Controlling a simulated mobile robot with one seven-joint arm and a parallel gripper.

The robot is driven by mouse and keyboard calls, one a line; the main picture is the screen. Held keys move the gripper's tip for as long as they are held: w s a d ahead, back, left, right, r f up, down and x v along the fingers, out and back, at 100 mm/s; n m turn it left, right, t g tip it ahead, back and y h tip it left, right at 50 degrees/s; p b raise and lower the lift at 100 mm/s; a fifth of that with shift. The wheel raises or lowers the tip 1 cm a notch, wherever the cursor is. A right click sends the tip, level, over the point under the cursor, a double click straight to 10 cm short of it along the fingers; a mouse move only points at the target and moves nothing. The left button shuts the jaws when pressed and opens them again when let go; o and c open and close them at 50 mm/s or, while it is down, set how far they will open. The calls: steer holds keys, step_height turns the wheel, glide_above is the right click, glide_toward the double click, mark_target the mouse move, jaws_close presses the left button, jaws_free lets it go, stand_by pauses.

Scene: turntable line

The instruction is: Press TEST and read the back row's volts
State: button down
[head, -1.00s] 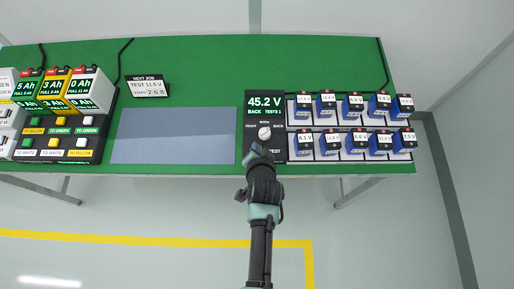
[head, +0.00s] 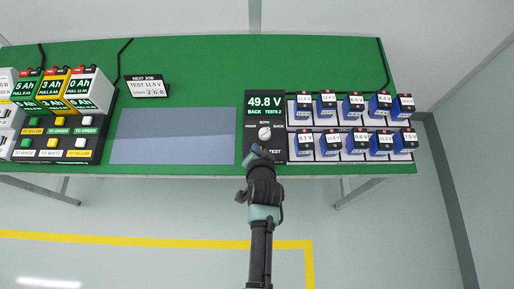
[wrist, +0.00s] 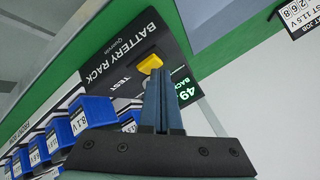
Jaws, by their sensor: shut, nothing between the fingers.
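The battery rack panel (head: 282,110) stands at the table's middle right. Its screen (head: 265,104) reads 49.8 V, BACK, TESTS 2. Below it is a white selector knob (head: 265,133) between the FRONT, BOTH and BACK labels. My gripper (head: 257,152) is shut and empty at the panel's lower left. In the wrist view its fingertips (wrist: 160,74) are at the yellow TEST button (wrist: 149,63); I cannot tell whether they touch it. The back row of blue batteries (head: 353,104) sits right of the panel, with the front row (head: 357,141) nearer me.
A grey-blue mat (head: 170,135) lies left of the panel. Charger boxes and coloured buttons (head: 60,143) stand at the far left.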

stand_by(0.4)
steer(key=shift+r+p, duration=0.8)
steer(key=shift+p, duration=0.05)
step_height(320, 180, up, 5)
steer(key=p, duration=0.4)
steer(key=shift+p, duration=0.4)
